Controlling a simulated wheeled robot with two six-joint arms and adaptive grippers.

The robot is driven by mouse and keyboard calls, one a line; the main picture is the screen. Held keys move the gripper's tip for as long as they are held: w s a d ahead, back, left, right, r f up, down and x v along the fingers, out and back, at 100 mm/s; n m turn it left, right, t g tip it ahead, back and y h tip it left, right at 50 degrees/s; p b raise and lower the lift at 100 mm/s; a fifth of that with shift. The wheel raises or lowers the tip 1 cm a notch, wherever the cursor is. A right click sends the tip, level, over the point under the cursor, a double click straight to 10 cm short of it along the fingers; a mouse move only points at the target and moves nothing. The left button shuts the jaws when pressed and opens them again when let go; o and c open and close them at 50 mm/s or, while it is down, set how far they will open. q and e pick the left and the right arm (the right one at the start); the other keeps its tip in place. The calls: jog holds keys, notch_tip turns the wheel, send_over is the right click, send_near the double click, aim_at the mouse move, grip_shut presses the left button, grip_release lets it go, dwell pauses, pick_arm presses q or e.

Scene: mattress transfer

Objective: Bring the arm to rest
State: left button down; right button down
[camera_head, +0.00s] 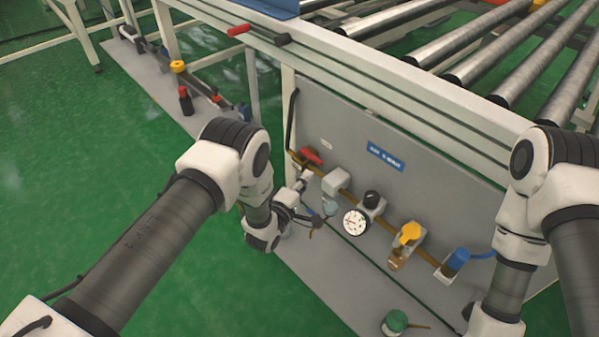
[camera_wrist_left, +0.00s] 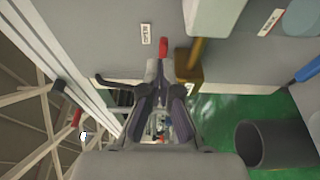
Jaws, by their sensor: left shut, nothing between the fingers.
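My left arm comes in from the left in the head view. Its gripper (camera_head: 316,218) is in front of the grey panel, near a pressure gauge (camera_head: 355,222) and below a red valve handle (camera_head: 311,156). In the left wrist view the fingers (camera_wrist_left: 161,75) are together and empty. The tip of a red part (camera_wrist_left: 163,47) shows just beyond them; I cannot tell whether they touch it. My right arm (camera_head: 530,220) is at the right of the head view, and its gripper is out of the picture.
The grey panel (camera_head: 330,115) carries a yellow valve (camera_head: 410,234) and a blue-capped part (camera_head: 456,260). A green-topped part (camera_head: 396,321) sits on the ledge below. Metal rollers (camera_head: 470,35) lie behind the frame. Green floor (camera_head: 60,180) at the left is open.

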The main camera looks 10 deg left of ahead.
pick_arm(q)
jog(key=s+d+p, duration=0.2)
jog(key=s+d, duration=0.3)
jog(key=d, duration=0.1)
jog(key=w+a+r+n+y, duration=0.1)
jog(key=a+r+y, duration=0.15)
jog(key=a, duration=0.55)
jog(key=s+a+f+m+g+y, duration=0.25)
jog(key=s+a+f+g, duration=0.3)
jog(key=s+a, duration=0.3)
jog(key=s+a+f+m+g+y, duration=0.15)
jog(key=s+m+g, duration=0.45)
jog(key=s, duration=0.8)
jog(key=s+a+f+m+g+h, duration=0.1)
jog(key=s+a+f+m+g, duration=0.15)
jog(key=s+m+g, duration=0.75)
jog(key=s+r+n+t+p, duration=0.1)
jog(key=r+t+p, duration=0.1)
jog(key=r+p, duration=1.1)
jog(key=s+r+n+t+p, duration=0.2)
jog(key=r+p, duration=1.2)
jog(key=shift+s+d, duration=0.2)
jog(key=shift+s, duration=0.1)
